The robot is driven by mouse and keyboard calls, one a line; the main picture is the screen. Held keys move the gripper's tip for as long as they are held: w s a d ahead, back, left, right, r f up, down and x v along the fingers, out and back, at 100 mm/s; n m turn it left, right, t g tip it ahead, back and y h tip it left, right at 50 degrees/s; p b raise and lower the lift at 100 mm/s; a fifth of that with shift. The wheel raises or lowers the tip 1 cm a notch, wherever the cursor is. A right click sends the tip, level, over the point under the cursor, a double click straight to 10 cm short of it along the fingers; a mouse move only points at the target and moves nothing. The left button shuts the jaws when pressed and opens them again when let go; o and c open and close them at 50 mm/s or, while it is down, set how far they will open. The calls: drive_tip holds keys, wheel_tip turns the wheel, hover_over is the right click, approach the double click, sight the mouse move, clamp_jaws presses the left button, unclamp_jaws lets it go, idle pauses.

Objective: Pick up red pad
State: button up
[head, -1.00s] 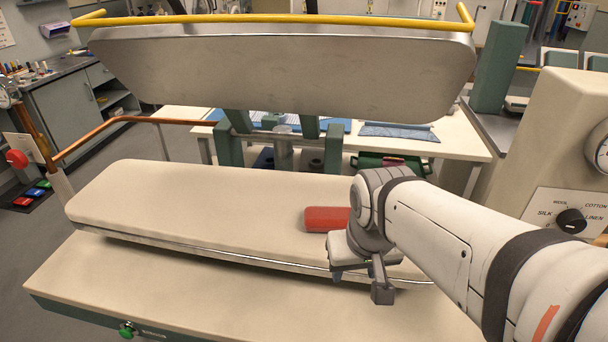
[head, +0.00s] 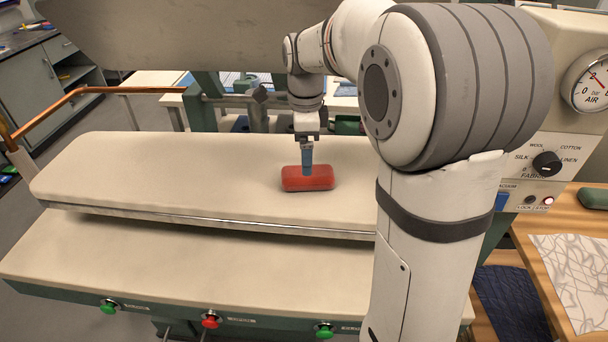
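The red pad (head: 320,183) lies on the cream padded lower board of the press (head: 170,180), right of its middle. It is a rounded red block. My gripper (head: 307,170) points straight down at the pad from above. One blue-grey finger shows, and its tip overlaps the pad's upper middle in the picture. I cannot tell whether it touches the pad. The other finger is hidden, so the gap between the fingers does not show.
The grey upper press plate (head: 180,35) hangs raised over the back of the board. A copper rail (head: 70,100) runs at the left. Green and red buttons (head: 210,320) line the front edge. A control panel (head: 545,165) stands at the right. The board's left half is clear.

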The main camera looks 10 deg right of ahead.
drive_tip(key=f, duration=0.7)
drive_tip(key=shift+d, duration=0.35)
drive_tip(key=shift+r, duration=0.1)
drive_tip(key=shift+c, duration=0.5)
drive_tip(key=c, duration=1.1)
